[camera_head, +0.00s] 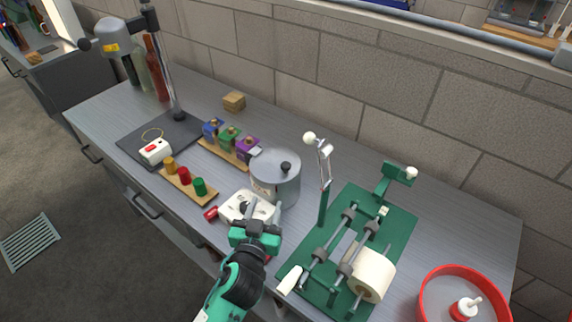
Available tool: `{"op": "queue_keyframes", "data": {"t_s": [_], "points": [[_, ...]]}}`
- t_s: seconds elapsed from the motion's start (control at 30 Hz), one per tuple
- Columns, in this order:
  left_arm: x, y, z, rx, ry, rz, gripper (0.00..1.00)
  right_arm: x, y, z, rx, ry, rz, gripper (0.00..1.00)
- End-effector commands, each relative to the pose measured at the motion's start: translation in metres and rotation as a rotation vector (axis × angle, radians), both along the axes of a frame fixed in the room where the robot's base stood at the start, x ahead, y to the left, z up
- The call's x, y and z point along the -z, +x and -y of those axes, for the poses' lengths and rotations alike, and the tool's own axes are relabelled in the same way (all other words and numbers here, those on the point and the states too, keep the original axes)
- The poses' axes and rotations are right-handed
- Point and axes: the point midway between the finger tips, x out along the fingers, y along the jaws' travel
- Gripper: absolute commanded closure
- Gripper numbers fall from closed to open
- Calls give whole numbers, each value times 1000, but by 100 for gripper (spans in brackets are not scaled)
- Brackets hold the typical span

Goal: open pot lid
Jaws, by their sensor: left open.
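A grey metal pot (279,190) stands near the middle of the bench. Its flat grey lid (271,161) sits on top, with a round black knob (286,167). My left gripper (262,211) is just in front of the pot, lower than the lid. It is open, over or beside a small white device (238,205). I cannot tell whether it touches the device. Nothing shows held in the gripper. The right gripper does not show.
Right of the pot is a green labelling machine (400,232) with an upright lever (323,165). Coloured blocks on a board (241,161) and coloured cylinders (184,174) stand left. A red tub (425,287) is at front right. A brick wall closes the back.

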Motion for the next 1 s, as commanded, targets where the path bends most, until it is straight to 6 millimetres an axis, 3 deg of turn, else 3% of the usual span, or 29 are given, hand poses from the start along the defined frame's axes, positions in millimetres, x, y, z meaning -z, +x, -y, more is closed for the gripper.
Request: {"op": "queue_keyframes", "data": {"t_s": [0.1, 0.27, 0.8, 1.0], "points": [[-8, 4, 14, 41, -6, 48, 55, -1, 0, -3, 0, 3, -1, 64], [-11, 16, 19, 49, -7, 57, 55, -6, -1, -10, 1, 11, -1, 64], [-12, 108, 37, 47, -7, 54, 55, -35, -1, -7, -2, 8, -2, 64], [-10, 131, 42, 47, -8, 54, 55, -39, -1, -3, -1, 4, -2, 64]]}}
